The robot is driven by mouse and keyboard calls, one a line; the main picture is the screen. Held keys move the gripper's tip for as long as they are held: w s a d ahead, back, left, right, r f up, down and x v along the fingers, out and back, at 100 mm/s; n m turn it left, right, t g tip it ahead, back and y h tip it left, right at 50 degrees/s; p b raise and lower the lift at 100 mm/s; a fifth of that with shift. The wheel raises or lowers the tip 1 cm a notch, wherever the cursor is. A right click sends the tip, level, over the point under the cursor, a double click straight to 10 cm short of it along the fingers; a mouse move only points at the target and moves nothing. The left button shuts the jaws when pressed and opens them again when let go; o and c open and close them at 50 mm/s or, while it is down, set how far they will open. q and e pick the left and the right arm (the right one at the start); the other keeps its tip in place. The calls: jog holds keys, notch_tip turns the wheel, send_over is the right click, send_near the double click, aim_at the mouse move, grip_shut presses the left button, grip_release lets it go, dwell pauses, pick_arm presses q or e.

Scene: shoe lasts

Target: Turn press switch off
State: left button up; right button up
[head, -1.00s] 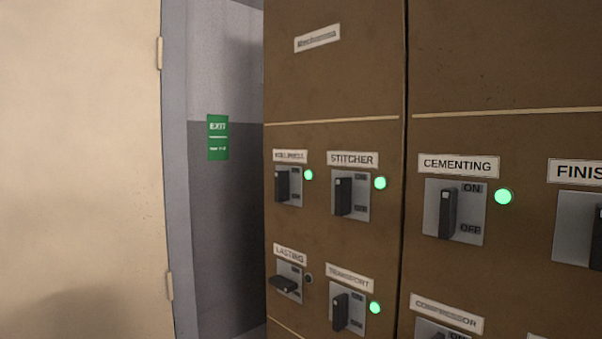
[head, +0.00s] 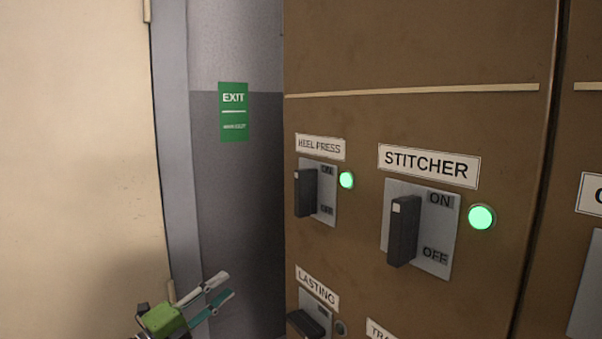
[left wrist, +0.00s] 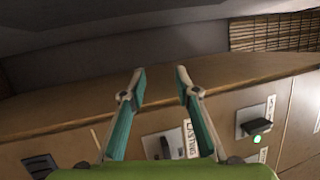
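The heel press switch (head: 306,192) is on the brown cabinet under the label HEEL PRESS (head: 320,147). Its black handle stands upright on a grey plate marked ON above and OFF below. The green lamp (head: 346,180) beside it is lit. My left gripper (head: 226,285) is open and empty, low and left of the switch, apart from it. In the left wrist view its two fingers (left wrist: 160,78) are spread. That view also shows a switch with a lit green lamp (left wrist: 257,138); its label is not readable. My right gripper is out of view.
The stitcher switch (head: 404,230) is to the right, its lamp (head: 481,217) lit. The lasting switch (head: 308,323) is below, its lamp unlit. A cream door (head: 75,150) and a green exit sign (head: 233,112) are at the left. The space before the cabinet's left edge looks clear.

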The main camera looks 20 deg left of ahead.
pick_arm(q)
jog(key=s+d+r+m+g+h+p, duration=0.1)
jog(key=s+d+r+m+g+h, duration=0.2)
jog(key=r+m, duration=0.5)
jog(key=s+d+r+m+h, duration=0.2)
jog(key=s+d+r+m, duration=0.2)
jog(key=r, duration=0.8)
jog(key=m+g+y+p, duration=0.2)
jog(key=m, duration=0.7)
send_near(296, 180)
jog(key=p+x, duration=0.6)
jog(key=x, duration=0.4)
jog(key=shift+w+d+p, duration=0.15)
jog(key=shift+w+p, duration=0.05)
jog(key=shift+p, duration=0.2)
jog(key=shift+w+d, duration=0.2)
jog(key=shift+d, duration=0.05)
jog(key=shift+f, duration=0.1)
jog(key=shift+c, duration=0.3)
grip_shut()
